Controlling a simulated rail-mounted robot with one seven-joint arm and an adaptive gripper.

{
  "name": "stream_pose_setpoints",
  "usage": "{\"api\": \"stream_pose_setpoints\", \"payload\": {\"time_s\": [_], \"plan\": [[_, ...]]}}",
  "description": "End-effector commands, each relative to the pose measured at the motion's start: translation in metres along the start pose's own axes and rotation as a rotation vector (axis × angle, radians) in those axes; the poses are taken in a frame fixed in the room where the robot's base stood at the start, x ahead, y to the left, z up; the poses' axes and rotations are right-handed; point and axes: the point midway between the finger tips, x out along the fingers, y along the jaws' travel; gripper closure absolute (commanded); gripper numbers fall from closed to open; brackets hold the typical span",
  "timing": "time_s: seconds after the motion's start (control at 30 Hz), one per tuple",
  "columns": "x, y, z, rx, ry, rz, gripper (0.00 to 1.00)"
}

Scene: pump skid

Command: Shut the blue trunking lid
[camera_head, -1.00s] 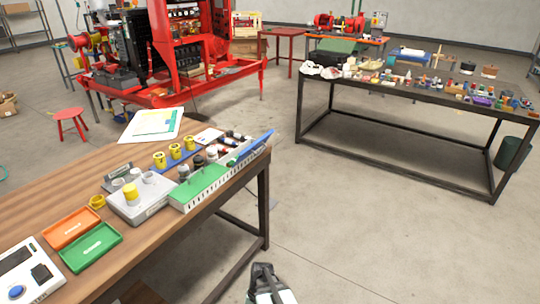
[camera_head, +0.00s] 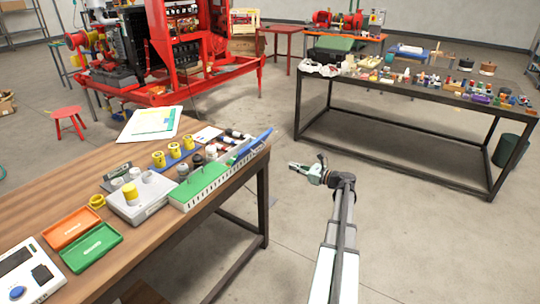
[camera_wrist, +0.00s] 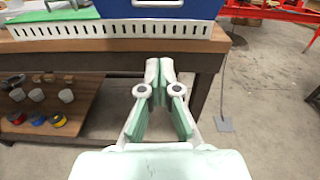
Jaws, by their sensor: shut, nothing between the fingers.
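The blue trunking lid (camera_head: 255,142) stands tilted up at the right end of the slotted grey trunking (camera_head: 222,179) along the wooden table's right edge. A green lid (camera_head: 200,186) covers the trunking's nearer part. In the wrist view the blue lid (camera_wrist: 168,8) shows at the top edge, above the slotted trunking wall (camera_wrist: 110,29). My gripper (camera_head: 292,165) is right of the table, apart from the lid, with its fingers pointing left toward the table. In the wrist view my gripper (camera_wrist: 159,64) has its fingertips together, with nothing between them.
The wooden table (camera_head: 60,192) also holds yellow cups, a grey box (camera_head: 140,200), and orange and green trays. Below its top, a shelf (camera_wrist: 50,100) carries several small parts. A dark table (camera_head: 420,95) stands at the right. Clear floor lies between the tables.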

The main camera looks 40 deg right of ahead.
Motion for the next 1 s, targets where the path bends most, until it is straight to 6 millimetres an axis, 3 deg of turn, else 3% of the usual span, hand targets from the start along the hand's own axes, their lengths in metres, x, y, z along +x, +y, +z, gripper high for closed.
{"api": "stream_pose_setpoints", "payload": {"time_s": [0.27,0.73,1.0], "plan": [[0.018,0.000,-0.001,0.046,0.004,0.003,1.00],[0.105,0.001,-0.001,0.043,0.005,0.005,1.00],[0.125,0.001,0.022,0.043,0.006,0.003,1.00]]}}
